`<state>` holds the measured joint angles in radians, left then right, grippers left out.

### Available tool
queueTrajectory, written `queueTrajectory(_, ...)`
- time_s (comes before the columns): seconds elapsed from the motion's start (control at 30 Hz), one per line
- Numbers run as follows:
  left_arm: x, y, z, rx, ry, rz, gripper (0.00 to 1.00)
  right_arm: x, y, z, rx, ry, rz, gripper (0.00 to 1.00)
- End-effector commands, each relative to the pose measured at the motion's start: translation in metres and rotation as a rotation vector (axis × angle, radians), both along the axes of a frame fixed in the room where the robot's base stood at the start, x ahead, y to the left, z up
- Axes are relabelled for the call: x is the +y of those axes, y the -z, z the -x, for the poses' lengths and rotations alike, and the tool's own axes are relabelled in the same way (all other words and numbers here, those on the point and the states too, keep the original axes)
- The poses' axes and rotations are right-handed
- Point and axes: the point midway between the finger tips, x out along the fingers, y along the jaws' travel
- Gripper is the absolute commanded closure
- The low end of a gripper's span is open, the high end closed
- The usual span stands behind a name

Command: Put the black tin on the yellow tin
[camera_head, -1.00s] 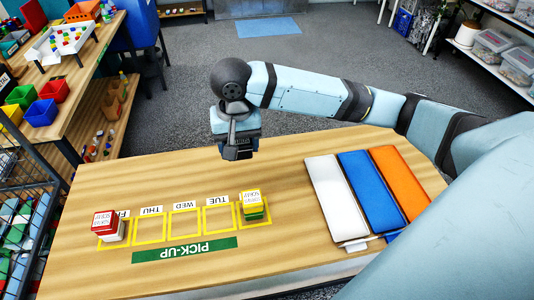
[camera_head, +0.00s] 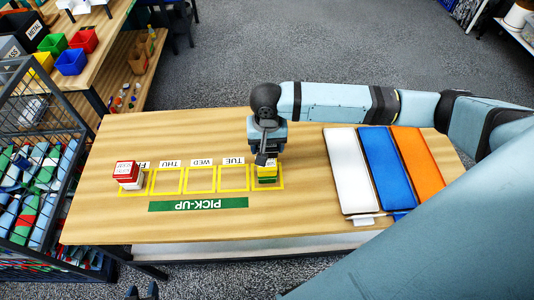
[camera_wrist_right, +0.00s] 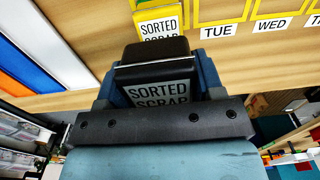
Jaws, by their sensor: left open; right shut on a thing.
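My right gripper (camera_head: 264,160) is over the right end of the pick-up row. In the right wrist view the right gripper (camera_wrist_right: 155,72) is shut on the black tin (camera_wrist_right: 150,52), which has a white "SORTED SCRAP" label. The yellow tin (camera_head: 267,168) sits on a green tin (camera_head: 267,180) in the rightmost square, partly hidden by the gripper. The yellow tin (camera_wrist_right: 160,15) also shows just beyond the black tin in the wrist view; I cannot tell whether they touch. My left gripper (camera_head: 142,292) is open and empty at the bottom edge, off the table.
The squares between are empty. White, blue (camera_head: 383,165) and orange panels lie at the table's right. A wire cage (camera_head: 40,170) stands left of the table (camera_head: 290,222).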

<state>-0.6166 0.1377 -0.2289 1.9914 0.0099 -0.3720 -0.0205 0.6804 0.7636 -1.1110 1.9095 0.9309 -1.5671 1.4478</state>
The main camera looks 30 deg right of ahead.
Motion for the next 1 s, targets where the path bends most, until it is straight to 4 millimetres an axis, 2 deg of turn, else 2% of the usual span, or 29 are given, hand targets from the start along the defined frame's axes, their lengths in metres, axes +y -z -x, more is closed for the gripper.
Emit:
queueTrajectory(0.17,0.0,0.0,0.0,0.0,-0.001,-0.001,0.57,0.0,0.012,0.0,0.0,0.0,0.001,0.66)
queueTrajectory(0.43,0.001,-0.002,0.0,0.001,-0.001,-0.001,0.57,0.0,0.047,0.0,-0.001,-0.001,0.0,0.66)
queueTrajectory(0.8,0.001,-0.004,0.0,0.001,-0.002,-0.001,0.57,0.0,0.051,0.0,0.0,-0.001,-0.001,0.66)
queueTrajectory(0.83,0.001,-0.003,0.0,0.001,-0.002,-0.001,0.57,0.0,0.051,0.0,-0.001,-0.001,0.0,0.32)
queueTrajectory(0.9,0.001,-0.003,0.0,0.001,-0.002,-0.001,0.57,0.0,0.051,0.0,-0.001,-0.001,0.0,0.16)
queueTrajectory(1.0,0.001,-0.003,0.0,0.001,-0.002,-0.001,0.57,0.0,0.051,0.0,-0.001,-0.001,0.0,0.13)
